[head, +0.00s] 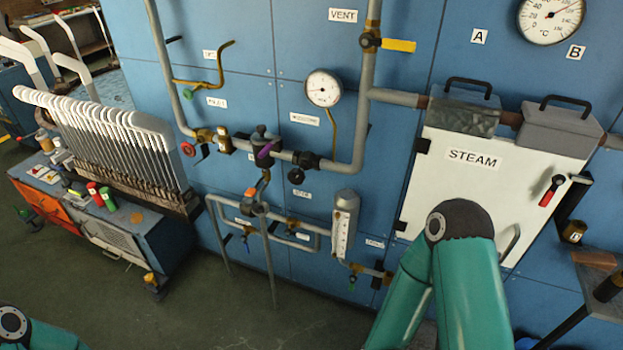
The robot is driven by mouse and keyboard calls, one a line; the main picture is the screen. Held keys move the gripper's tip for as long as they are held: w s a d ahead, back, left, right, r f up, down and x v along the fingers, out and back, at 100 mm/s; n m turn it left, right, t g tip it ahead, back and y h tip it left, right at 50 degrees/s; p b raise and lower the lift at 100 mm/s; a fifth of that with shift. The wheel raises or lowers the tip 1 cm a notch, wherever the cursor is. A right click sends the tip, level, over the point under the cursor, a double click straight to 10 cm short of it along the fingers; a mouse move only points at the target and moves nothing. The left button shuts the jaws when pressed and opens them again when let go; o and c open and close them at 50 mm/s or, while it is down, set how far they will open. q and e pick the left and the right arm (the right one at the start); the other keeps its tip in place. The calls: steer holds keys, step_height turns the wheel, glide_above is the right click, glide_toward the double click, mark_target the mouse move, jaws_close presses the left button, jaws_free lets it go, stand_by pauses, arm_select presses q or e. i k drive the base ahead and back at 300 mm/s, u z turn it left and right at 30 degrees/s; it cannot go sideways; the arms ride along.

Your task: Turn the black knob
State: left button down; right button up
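A small round black knob (296,176) sits on the piping of the blue wall panel, just below a dark valve body (305,160). Another dark valve (263,143) with a purple part stands to its left on the same horizontal grey pipe. I cannot tell for sure which black part the task names. Neither gripper shows in the head view. Only green links of my arms show, one at the bottom left corner and one at the lower right in front of the white door. No gripper is seen touching the piping.
A white STEAM door (460,170) with a red handle (547,196) is at the right. Gauges (323,88), a yellow lever (398,45) and a red knob (188,149) are on the panel. The floor before the pipes is clear.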

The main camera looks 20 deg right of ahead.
mark_target(296, 177)
steer(key=z, duration=0.2)
steer(key=i, duration=1)
steer(key=u, duration=0.05)
